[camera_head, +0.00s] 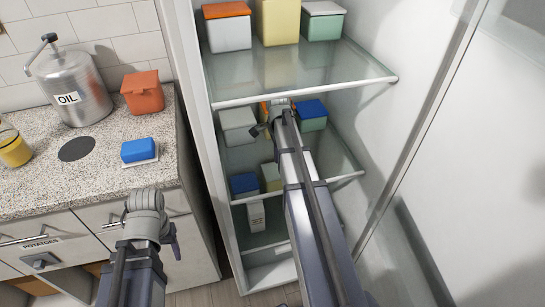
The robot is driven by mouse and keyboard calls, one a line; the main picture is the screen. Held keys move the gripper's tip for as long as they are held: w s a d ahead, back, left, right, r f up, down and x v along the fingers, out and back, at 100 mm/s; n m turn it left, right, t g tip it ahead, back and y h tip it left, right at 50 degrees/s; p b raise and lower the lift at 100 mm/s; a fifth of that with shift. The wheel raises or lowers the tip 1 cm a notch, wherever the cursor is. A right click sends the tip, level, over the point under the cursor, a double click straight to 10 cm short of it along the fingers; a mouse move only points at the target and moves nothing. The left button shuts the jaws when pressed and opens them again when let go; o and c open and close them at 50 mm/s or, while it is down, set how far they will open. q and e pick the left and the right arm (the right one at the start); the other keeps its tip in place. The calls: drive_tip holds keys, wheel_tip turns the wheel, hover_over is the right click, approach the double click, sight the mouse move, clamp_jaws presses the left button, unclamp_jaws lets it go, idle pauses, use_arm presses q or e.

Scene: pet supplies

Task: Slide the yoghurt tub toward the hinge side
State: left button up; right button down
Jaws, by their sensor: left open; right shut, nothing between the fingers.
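Several tubs stand in the open fridge, and no label tells me which is the yoghurt tub. On the middle shelf are a whitish tub (238,125) at the left and a green tub with a blue lid (312,113) at the right. An orange item (264,109) between them is mostly hidden by my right gripper (268,123). That gripper reaches into the fridge at this shelf, shut and empty; contact with a tub cannot be told. My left gripper (147,212) is open and empty in front of the counter, outside the fridge.
The glass top shelf (300,80) holds an orange-lidded tub (227,27), a yellow box (278,20) and a green tub (323,22). More containers stand lower. The counter (60,195) holds an oil can (75,88), an orange container (142,92) and a blue block (138,150).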

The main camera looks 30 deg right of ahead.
drive_tip(key=s+d, duration=0.1)
drive_tip(key=d, duration=0.3)
drive_tip(key=s+d, duration=0.1)
drive_tip(key=d, duration=0.3)
drive_tip(key=s+d, duration=0.1)
drive_tip(key=d, duration=0.3)
drive_tip(key=shift+d, duration=0.25)
drive_tip(key=shift+a, duration=0.15)
